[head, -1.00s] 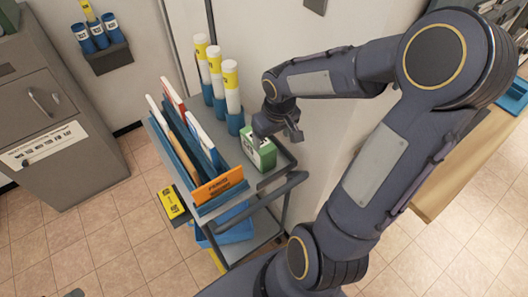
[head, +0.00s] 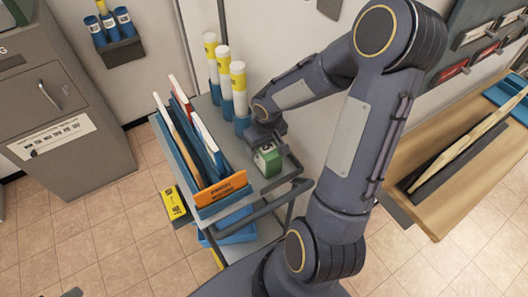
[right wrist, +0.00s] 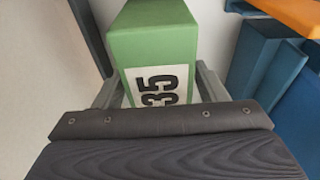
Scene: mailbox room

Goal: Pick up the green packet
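The green packet (head: 267,158), a small box with a white label marked 35, stands on the top shelf of the grey cart, near its right edge. My right gripper (head: 268,142) is above and around it, hiding part of it in the head view. In the right wrist view the green packet (right wrist: 155,45) sits between the two fingers of my right gripper (right wrist: 158,88), one on each side. The fingers look open, with little room beside the packet, and no lift off the shelf shows.
Yellow-topped tubes (head: 238,90) stand behind the packet. A blue file rack (head: 195,165) with an orange front label is to its left. The cart handle (head: 265,220) runs in front. A wooden counter (head: 440,190) is at the right.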

